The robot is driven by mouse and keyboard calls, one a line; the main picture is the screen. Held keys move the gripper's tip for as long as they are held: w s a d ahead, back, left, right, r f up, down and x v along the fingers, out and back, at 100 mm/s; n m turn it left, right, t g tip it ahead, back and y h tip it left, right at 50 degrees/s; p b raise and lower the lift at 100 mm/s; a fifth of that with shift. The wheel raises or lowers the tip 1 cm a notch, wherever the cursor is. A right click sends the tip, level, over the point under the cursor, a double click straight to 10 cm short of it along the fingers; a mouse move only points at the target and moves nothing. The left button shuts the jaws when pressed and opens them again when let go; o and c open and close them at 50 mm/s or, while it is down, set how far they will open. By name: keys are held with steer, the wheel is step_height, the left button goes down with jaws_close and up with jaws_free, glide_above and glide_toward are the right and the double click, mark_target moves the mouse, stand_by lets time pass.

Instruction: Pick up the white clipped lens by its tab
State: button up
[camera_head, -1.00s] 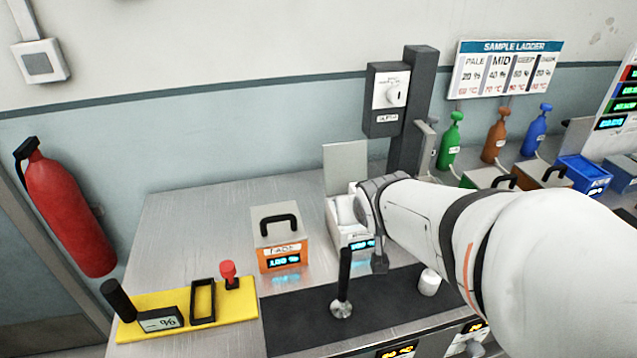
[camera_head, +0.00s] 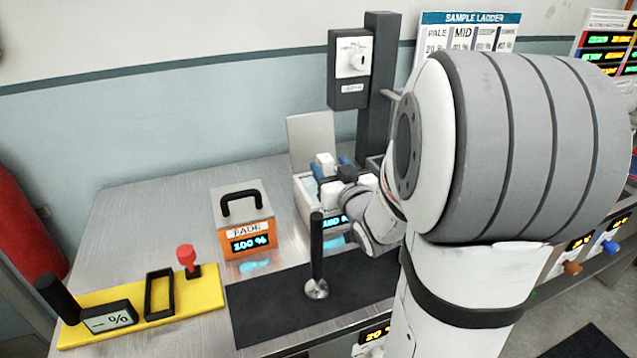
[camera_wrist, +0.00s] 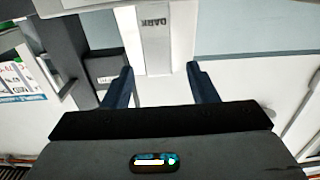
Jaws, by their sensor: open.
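My gripper (camera_head: 331,166) is at an open white box (camera_head: 313,208) with a raised lid, its dark blue fingers reaching in over the box. In the wrist view my gripper (camera_wrist: 160,67) is open, with a white piece (camera_wrist: 157,45) labelled DARK, upside down, between or beyond the two fingers. I cannot tell whether this piece is the clipped lens or its tab, nor whether the fingers touch it. In the head view a small white block (camera_head: 325,160) shows by the fingers; my arm hides much of the box's right side.
A grey box with an orange FADE front (camera_head: 249,240) stands left of the open box. A black-handled tool (camera_head: 316,262) stands on the dark mat (camera_head: 262,308). A yellow board (camera_head: 205,296) lies front left. A dark post (camera_head: 376,95) rises behind.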

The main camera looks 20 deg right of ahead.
mark_target(322, 157)
steer(key=shift+w+f+p, duration=0.2)
steer(key=shift+w+p, duration=0.3)
steer(key=shift+w, duration=2.4)
steer(key=shift+c, duration=0.4)
steer(key=shift+d, duration=0.1)
jaws_close()
